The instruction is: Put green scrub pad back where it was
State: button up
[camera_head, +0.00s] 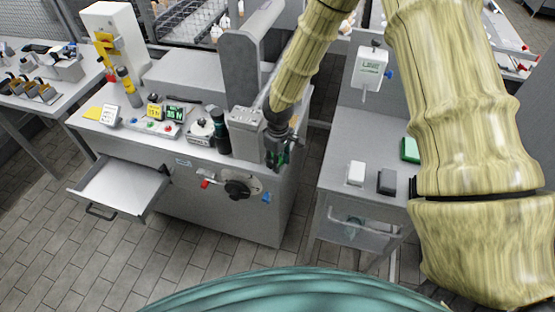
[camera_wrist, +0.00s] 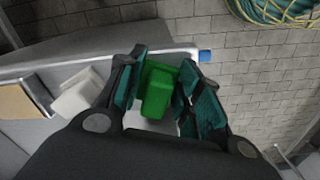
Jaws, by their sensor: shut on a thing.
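The green scrub pad (camera_wrist: 158,88) is a bright green block between the two fingers of my gripper (camera_wrist: 165,92) in the wrist view. The dark teal fingers lie on either side of it. In the head view my gripper (camera_head: 279,152) hangs at the right front corner of the grey cabinet (camera_head: 225,190), pointing down. The pad is mostly hidden there; only a little green shows among the fingers.
On the right bench sit a white block (camera_head: 356,173), a dark block (camera_head: 387,181) and another green block (camera_head: 410,150), partly behind my arm. A tall grey column (camera_head: 240,75) stands beside my gripper. The cabinet drawer (camera_head: 122,187) is open. A floor gap separates cabinet and bench.

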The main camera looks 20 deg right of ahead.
jog(key=shift+f, duration=0.15)
jog(key=o, duration=1.1)
jog(key=shift+o, duration=0.2)
notch_tip(320, 180, up, 12)
jog(key=b, duration=0.2)
